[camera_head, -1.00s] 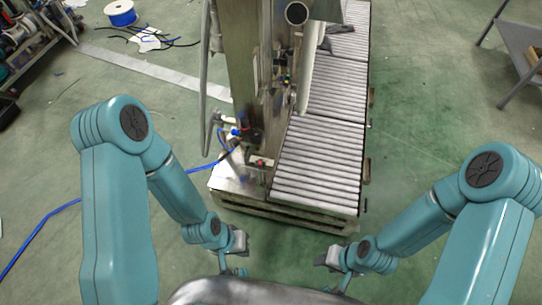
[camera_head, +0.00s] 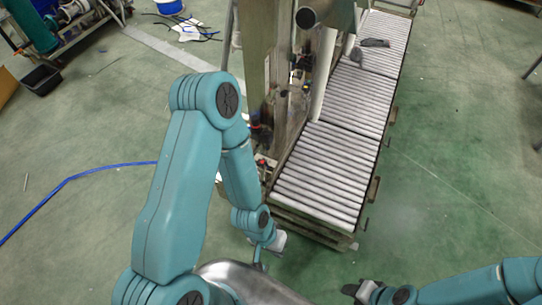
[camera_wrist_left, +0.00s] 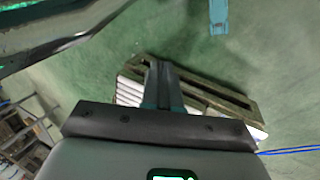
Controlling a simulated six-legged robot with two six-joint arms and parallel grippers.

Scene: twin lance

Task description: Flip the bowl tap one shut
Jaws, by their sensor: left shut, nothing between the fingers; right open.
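My left gripper (camera_head: 262,255) is shut and empty, at the near end of the roller conveyor and in front of the steel frame (camera_head: 265,60). In the left wrist view its fingers (camera_wrist_left: 162,82) are together, with the conveyor's wooden-looking base behind them. My right gripper (camera_head: 356,290) is open and empty at the bottom edge, over the floor and apart from the machine. Small red and blue fittings (camera_head: 262,164) show low on the frame, partly behind my left arm. I cannot tell which fitting is bowl tap one, or how it stands.
The roller conveyor (camera_head: 327,175) runs back beside the steel frame, with a grey pipe (camera_head: 324,75) upright next to it. A blue hose (camera_head: 90,172) lies on the floor at left. A black bin (camera_head: 42,79) is farther back.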

